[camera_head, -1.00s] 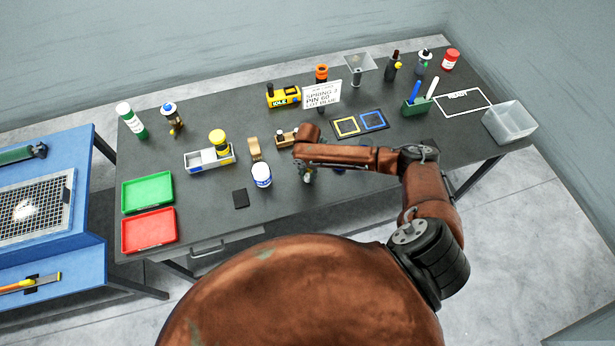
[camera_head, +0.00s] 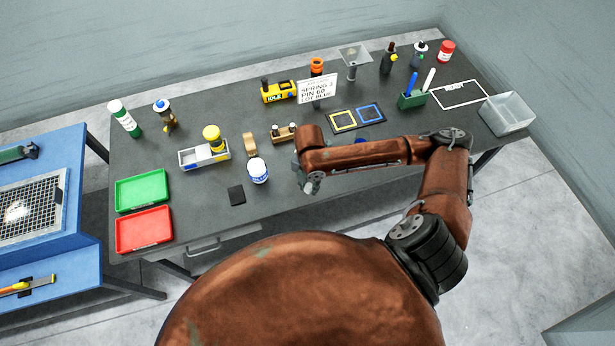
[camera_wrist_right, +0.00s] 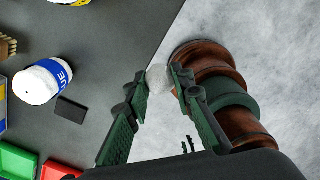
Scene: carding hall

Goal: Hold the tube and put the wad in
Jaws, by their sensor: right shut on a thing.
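My right gripper (camera_head: 312,186) hangs near the table's front edge, right of the white jar. In the right wrist view its fingers (camera_wrist_right: 158,82) are closed on a small, pale, rounded lump, which looks like the wad (camera_wrist_right: 157,75). The lump sits at the fingertips, with floor and the table edge behind it. I cannot pick out the tube for certain. A small wooden holder (camera_head: 283,138) with small capped vials stands on the table behind the gripper. My left gripper is not in view.
Green (camera_head: 142,188) and red (camera_head: 144,228) trays are at the left.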

